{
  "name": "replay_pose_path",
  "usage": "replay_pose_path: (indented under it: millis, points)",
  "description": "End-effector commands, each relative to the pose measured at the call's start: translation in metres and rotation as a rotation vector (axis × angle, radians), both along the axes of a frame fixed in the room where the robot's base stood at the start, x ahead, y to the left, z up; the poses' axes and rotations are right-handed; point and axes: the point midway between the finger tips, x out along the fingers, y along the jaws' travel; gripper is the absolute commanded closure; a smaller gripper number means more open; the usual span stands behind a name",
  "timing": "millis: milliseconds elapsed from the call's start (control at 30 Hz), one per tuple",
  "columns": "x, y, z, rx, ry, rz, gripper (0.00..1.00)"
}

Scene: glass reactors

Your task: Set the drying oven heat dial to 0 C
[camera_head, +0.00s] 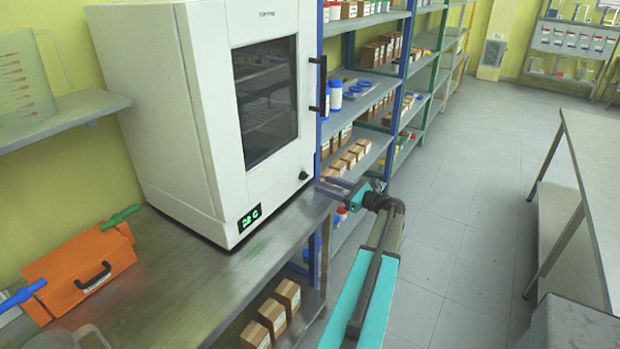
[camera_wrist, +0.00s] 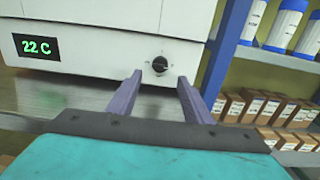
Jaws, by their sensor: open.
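The white drying oven (camera_head: 195,110) stands on a metal bench, its door with a dark window shut. Its black heat dial (camera_head: 303,175) is low on the front, to the right of the green display (camera_head: 249,218). In the wrist view the display (camera_wrist: 38,46) reads 22 C, and the dial (camera_wrist: 160,64) shows near the middle. My gripper (camera_wrist: 160,88) is open and empty. Its two purple fingers point toward the oven front, with the dial appearing between and just beyond the fingertips. In the head view my gripper (camera_head: 328,190) is close to the oven's lower right corner.
Shelves with boxes and blue-capped bottles (camera_head: 336,93) stand right of the oven. An orange case (camera_head: 80,268) is on the metal bench (camera_head: 180,285) at left. A black door handle (camera_head: 319,86) sticks out above the dial. The floor (camera_head: 450,220) at right is clear.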

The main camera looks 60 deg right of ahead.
Motion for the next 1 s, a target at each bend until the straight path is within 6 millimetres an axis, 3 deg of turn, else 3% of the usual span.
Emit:
replay_pose_path:
  millis: [500, 1000]
  points:
    - [0.068, -0.001, 0.001, 0.0, 0.0, 0.0, 0.54]
    - [0.078, -0.001, 0.0, 0.001, 0.0, -0.002, 0.56]
